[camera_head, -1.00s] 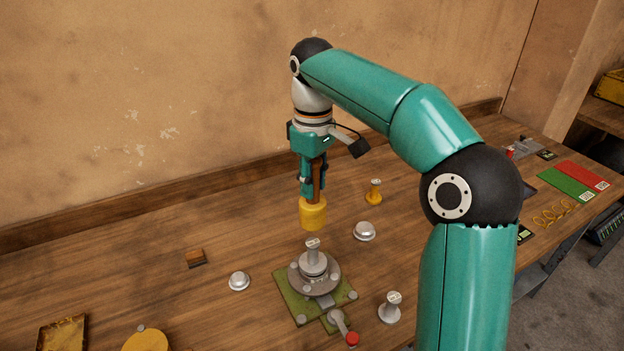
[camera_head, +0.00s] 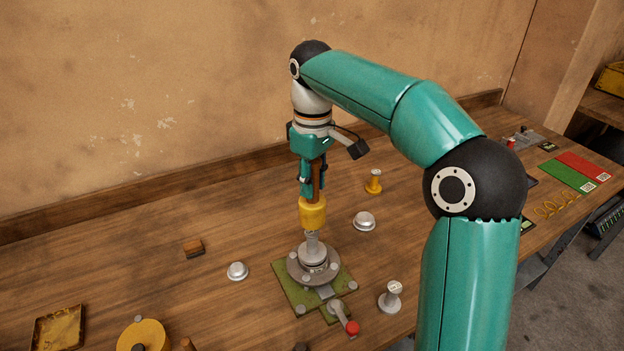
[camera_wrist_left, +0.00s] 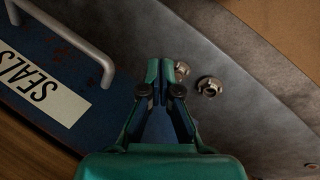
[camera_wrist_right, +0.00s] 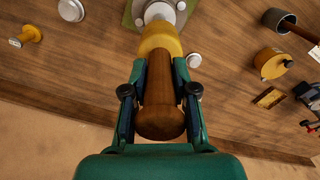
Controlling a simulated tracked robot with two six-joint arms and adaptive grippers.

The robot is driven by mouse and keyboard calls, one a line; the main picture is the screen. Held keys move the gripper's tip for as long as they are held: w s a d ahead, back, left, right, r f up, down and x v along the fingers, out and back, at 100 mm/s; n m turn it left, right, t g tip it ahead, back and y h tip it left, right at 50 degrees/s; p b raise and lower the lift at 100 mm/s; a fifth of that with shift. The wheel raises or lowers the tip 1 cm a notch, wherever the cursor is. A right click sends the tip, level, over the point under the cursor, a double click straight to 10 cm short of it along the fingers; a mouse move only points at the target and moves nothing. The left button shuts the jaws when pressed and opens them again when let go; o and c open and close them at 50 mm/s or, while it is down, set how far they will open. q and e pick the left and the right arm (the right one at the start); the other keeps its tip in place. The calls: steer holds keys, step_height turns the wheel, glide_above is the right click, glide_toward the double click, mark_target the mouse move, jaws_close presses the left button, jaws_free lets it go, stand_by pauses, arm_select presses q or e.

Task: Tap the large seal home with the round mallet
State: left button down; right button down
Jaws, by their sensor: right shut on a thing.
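My right gripper (camera_head: 312,185) is shut on the wooden handle of the round mallet, whose yellow head (camera_head: 313,214) points down. In the right wrist view the handle (camera_wrist_right: 159,95) lies between the fingers. The head is right over a grey upright driver (camera_head: 312,243) on a round hub (camera_head: 299,268) in a green fixture (camera_head: 290,284). The head appears to meet the driver's top; I cannot be sure of contact. I cannot make out the large seal under the driver. My left gripper (camera_wrist_left: 161,68) shows only in its wrist view, its fingers close together and empty, above grey metal.
A red-knobbed lever (camera_head: 352,327) is at the fixture's front. Silver caps (camera_head: 364,221) (camera_head: 237,271), a grey driver (camera_head: 390,297) and a yellow driver (camera_head: 374,182) stand around it. A brown block (camera_head: 193,248) lies left. A blue panel labelled SEALS (camera_wrist_left: 45,85) is near my left gripper.

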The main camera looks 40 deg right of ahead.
step_height(320, 180, down, 4)
steer(key=b, duration=0.3)
steer(key=shift+r, duration=0.2)
step_height(320, 180, up, 3)
steer(key=p, duration=0.4)
steer(key=shift+r, duration=0.1)
steer(key=shift+f, duration=0.2)
step_height(320, 180, down, 4)
steer(key=b, duration=0.3)
steer(key=shift+r, duration=0.15)
steer(key=shift+r+p, duration=0.35)
